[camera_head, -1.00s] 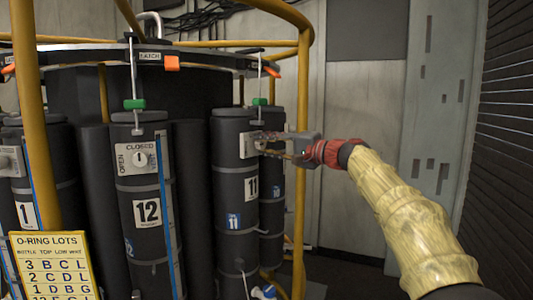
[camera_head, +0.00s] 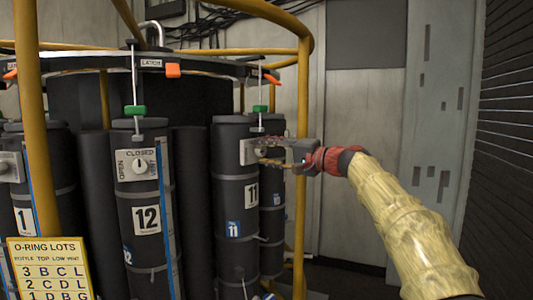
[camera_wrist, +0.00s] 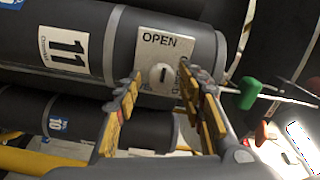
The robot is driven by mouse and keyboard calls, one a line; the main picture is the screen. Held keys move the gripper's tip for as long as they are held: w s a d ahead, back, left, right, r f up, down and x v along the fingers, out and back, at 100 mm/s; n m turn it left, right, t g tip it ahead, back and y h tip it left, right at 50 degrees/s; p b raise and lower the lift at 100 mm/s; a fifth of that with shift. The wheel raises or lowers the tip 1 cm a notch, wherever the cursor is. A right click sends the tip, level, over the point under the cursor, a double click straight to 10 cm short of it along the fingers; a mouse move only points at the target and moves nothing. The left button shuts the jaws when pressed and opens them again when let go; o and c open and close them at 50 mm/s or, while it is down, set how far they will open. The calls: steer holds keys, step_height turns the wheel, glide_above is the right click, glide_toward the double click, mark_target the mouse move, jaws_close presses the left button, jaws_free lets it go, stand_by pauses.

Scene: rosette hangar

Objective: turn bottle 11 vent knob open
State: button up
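Bottle 11 (camera_head: 236,205) is a dark cylinder with a white 11 label, standing right of bottle 12 in the head view. It also shows in the wrist view (camera_wrist: 85,35), lying sideways in the picture. The round, pale vent knob (camera_wrist: 160,77) has a short dark mark. My gripper (camera_wrist: 160,75) is open, its two fingers on either side of the knob. I cannot tell whether they touch it. In the head view my gripper (camera_head: 262,155) is at the plate.
Bottle 12 (camera_head: 136,190) stands to the left, its own knob plate facing out. A yellow rail post (camera_head: 301,190) stands just behind my gripper. A green clip (camera_wrist: 249,93) on a rod is close to the right finger. Bottle 10 (camera_wrist: 90,122) is beside bottle 11.

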steer(key=shift+o, duration=0.2)
steer(key=shift+r, duration=0.1)
steer(key=v, duration=1.2)
